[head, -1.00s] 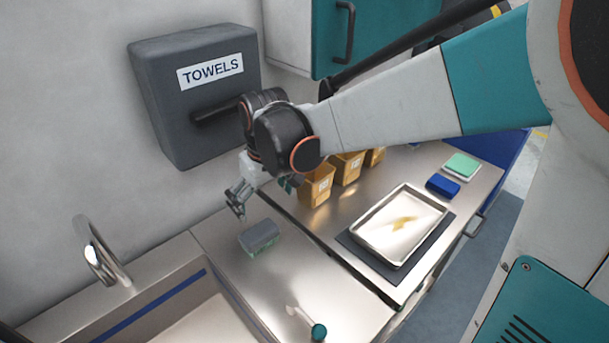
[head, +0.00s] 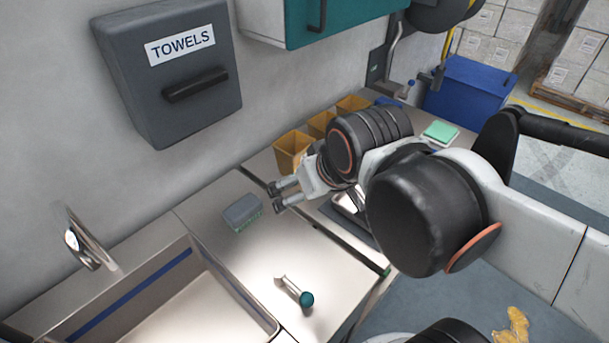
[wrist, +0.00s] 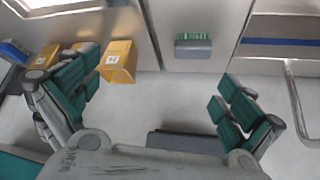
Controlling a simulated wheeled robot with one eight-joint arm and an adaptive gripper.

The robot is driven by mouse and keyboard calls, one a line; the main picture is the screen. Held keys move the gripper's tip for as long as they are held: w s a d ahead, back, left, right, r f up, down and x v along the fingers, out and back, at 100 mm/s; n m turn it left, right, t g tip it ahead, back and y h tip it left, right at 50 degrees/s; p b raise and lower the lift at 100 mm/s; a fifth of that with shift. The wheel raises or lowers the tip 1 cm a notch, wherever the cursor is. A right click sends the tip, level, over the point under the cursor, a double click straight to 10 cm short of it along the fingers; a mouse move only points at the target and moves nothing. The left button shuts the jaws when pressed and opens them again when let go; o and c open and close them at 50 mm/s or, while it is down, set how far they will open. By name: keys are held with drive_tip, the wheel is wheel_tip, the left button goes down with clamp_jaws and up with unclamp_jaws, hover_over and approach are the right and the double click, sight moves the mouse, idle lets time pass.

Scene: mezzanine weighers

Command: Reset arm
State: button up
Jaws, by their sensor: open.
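My gripper (head: 276,197) is open and empty in the head view, held above the steel counter to the right of a grey and green sponge-like block. In the wrist view my gripper's two teal-padded fingers (wrist: 155,97) are spread wide with nothing between them. The grey and green block (head: 242,213) lies on the counter beside the sink; it also shows in the wrist view (wrist: 193,46). My arm hides most of the metal tray (head: 347,207).
Yellow bins (head: 291,152) stand along the wall, near my gripper. A towel dispenser (head: 170,80) hangs above. The sink (head: 190,300) and tap (head: 85,240) are at left. A blue bin (head: 465,90) stands at the back right.

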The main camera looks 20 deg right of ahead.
drive_tip(key=shift+s+d+f+t, duration=0.15)
drive_tip(key=shift+s+d+t, duration=0.15)
drive_tip(key=shift+s, duration=0.3)
drive_tip(key=shift+f+b, duration=0.7)
idle(0.4)
